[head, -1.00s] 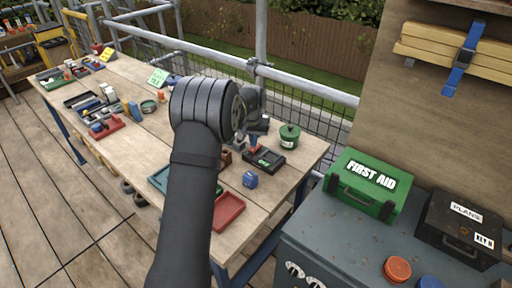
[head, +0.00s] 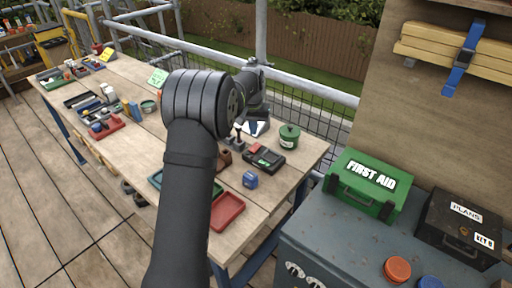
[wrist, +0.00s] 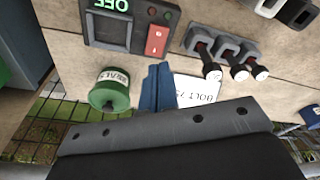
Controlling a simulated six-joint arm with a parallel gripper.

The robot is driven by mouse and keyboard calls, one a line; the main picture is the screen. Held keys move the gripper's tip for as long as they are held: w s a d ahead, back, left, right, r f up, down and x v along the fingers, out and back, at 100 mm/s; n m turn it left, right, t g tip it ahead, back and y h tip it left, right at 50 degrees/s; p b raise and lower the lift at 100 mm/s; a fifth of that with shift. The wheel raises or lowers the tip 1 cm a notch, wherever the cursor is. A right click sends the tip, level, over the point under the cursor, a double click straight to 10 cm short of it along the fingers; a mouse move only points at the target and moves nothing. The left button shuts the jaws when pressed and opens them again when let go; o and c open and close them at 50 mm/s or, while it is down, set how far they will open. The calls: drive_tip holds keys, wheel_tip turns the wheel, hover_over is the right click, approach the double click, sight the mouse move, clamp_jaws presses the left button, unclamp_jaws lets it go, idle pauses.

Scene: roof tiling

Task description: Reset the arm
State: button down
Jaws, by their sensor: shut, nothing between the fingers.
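My gripper (wrist: 158,88) shows in the wrist view as two blue fingers pressed together, with nothing between them. It hangs above the wooden bench (head: 285,205), between a green pot and a white card marked "BOLT" (wrist: 196,90). In the head view my arm rises in the middle, and its far end is over the bench's back edge; the fingers cannot be made out there.
The green pot (wrist: 110,90) and a black box with a red switch (wrist: 130,25) are near the fingers.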

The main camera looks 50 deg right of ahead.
sight(254, 148)
drive_tip(key=shift+f, duration=3.55)
drive_tip(key=shift+r, duration=0.15)
